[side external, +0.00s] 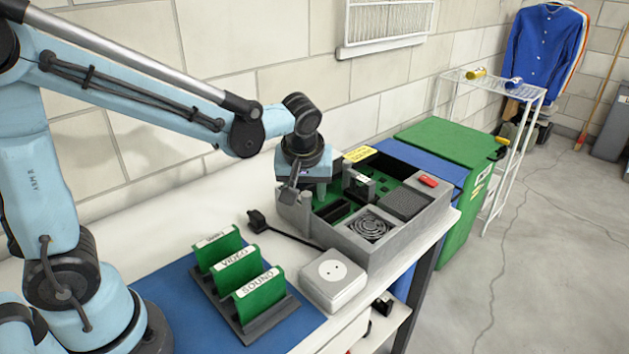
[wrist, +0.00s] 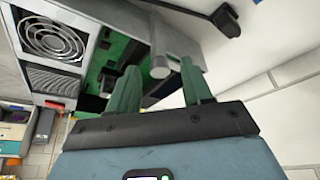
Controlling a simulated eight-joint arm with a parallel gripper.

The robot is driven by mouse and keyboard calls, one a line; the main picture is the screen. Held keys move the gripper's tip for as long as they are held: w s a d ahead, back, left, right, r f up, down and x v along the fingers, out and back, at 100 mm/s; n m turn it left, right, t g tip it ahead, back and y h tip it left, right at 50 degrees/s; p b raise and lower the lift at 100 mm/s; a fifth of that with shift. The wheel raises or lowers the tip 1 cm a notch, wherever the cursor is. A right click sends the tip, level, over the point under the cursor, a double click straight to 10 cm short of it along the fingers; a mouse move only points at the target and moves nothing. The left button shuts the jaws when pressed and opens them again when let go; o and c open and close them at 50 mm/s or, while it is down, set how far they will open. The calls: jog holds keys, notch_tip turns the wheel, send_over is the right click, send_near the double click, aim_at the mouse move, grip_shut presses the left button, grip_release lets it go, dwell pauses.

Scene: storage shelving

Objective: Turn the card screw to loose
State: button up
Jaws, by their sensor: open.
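An open grey computer case (side external: 399,235) with a green board inside stands on the white bench; it also shows in the wrist view (wrist: 115,20). My gripper (side external: 318,196) is over the left back part of the case, pointing down. In the wrist view my gripper (wrist: 160,72) is open, with its two green fingers apart. A light grey round post (wrist: 160,60), which looks like the card screw, shows between and just beyond the fingertips. I cannot tell whether either finger touches it. In the side view the screw is hidden by my gripper.
Inside the case are a fan (side external: 369,229) and a red switch (side external: 429,181). Labelled green cards (side external: 237,271) stand in a rack on a blue mat. A white socket box (side external: 332,279) and a black plug (side external: 257,222) with cable lie in front of the case. A wall is behind.

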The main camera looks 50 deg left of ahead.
jog(key=v, duration=1.2)
jog(key=s+a+f+m+t+h, duration=0.2)
jog(key=s+f+m, duration=0.4)
jog(key=m, duration=0.3)
jog(key=shift+s+a+f+t+h, duration=0.3)
jog(key=shift+f+t+h, duration=0.4)
jog(key=shift+t, duration=0.3)
